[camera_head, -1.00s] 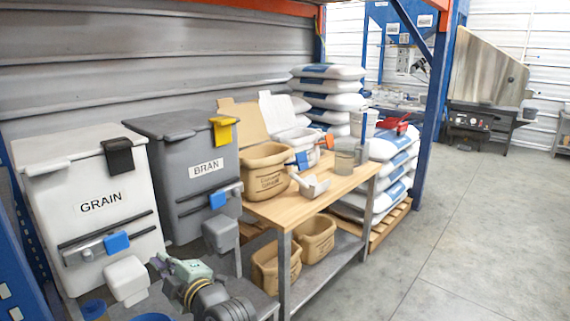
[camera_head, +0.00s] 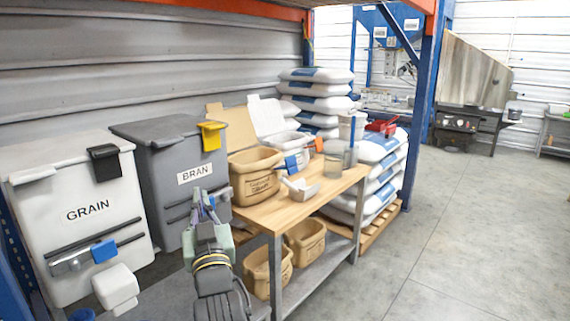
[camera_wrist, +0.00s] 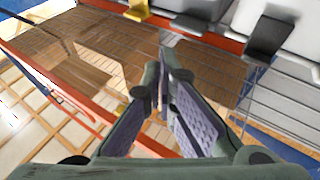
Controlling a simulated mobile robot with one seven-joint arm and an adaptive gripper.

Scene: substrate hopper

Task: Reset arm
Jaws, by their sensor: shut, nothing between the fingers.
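My gripper (camera_head: 203,203) is shut and empty. In the head view it points up and away in front of the grey BRAN hopper (camera_head: 180,150), covering part of its slide gate. In the wrist view my gripper (camera_wrist: 171,72) shows its two green fingers with purple pads, the tips close together with nothing between them. The white GRAIN hopper (camera_head: 85,190) stands to the left, with a blue-handled slide gate. I cannot tell from the head view how far my gripper is from the BRAN hopper.
A wooden-topped table (camera_head: 275,212) to the right holds a tan tub (camera_head: 255,180), a white scoop (camera_head: 299,190) and a clear container (camera_head: 335,160). Sacks (camera_head: 375,165) lie stacked on a pallet behind it. The concrete floor (camera_head: 465,235) at the right is clear.

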